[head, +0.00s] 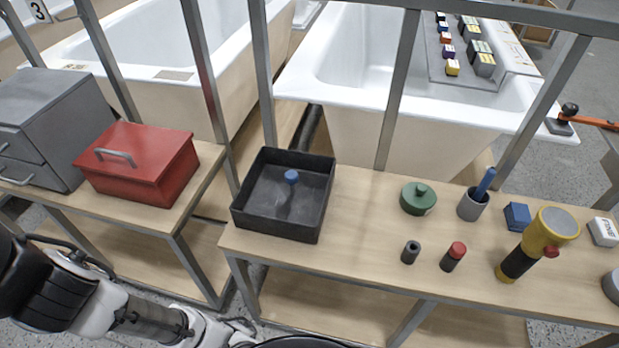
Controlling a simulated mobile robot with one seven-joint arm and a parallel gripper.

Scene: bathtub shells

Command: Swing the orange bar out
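The orange bar (598,121) is at the right edge, beyond the wooden bench. Its left end meets a black round knob (570,109) above a dark grey block (559,126) by the corner of the right bathtub shell. The bar runs right and slightly down, and its far end is cut off by the picture edge. Parts of my arm show at the bottom left, far from the bar. I cannot make out gripper fingers there, and nothing of mine touches the bar.
Grey metal posts (398,90) stand between bench and bathtub shells (400,125). A red box (138,165) stands on the left bench.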

